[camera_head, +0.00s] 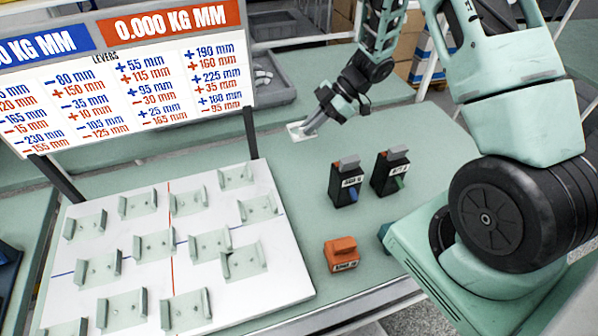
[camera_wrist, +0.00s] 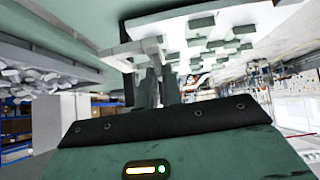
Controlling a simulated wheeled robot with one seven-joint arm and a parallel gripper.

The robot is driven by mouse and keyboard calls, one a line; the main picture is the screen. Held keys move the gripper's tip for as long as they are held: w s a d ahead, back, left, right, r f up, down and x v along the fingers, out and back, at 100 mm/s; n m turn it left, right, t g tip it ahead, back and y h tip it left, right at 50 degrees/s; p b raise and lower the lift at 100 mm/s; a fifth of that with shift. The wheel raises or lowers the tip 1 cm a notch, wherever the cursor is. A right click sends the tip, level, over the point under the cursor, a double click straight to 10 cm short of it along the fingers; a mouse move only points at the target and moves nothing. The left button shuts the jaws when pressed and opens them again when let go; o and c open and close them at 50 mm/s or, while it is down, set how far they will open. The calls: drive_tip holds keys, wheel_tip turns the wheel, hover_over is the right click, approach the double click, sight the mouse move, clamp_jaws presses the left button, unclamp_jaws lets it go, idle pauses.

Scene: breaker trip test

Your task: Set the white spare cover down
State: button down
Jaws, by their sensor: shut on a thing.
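The white spare cover (camera_head: 297,132) is a small pale flat piece at the tip of my gripper (camera_head: 310,127), low over the back of the green table (camera_head: 280,155). I cannot tell whether it touches the table. In the wrist view the fingers (camera_wrist: 155,92) are closed together on the cover (camera_wrist: 133,53), which shows as a pale piece beyond them. The fingers hide part of it.
The white board (camera_head: 290,282) with several brackets lies at the left, under a sign (camera_head: 130,75). Two black breakers (camera_head: 346,188) (camera_head: 388,177) and an orange block (camera_head: 341,251) stand to the right. A grey tray (camera_head: 275,85) is behind. The table between is clear.

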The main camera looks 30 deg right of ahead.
sight(316, 133)
drive_tip(key=f+b, duration=0.1)
drive_tip(key=f, duration=0.1)
drive_tip(key=f+b, duration=0.1)
drive_tip(key=b, duration=0.1)
drive_tip(key=f+b, duration=0.2)
drive_tip(key=shift+w+f, duration=0.3)
drive_tip(key=shift+f, duration=0.05)
drive_tip(key=shift+f+p, duration=0.95)
drive_tip(key=shift+f, duration=4.1)
drive_tip(key=c, duration=1.6)
unclamp_jaws()
drive_tip(key=shift+f, duration=0.1)
drive_tip(key=shift+o, duration=0.2)
drive_tip(key=b+v, duration=0.3)
drive_tip(key=v, duration=0.9)
drive_tip(key=shift+w, duration=0.1)
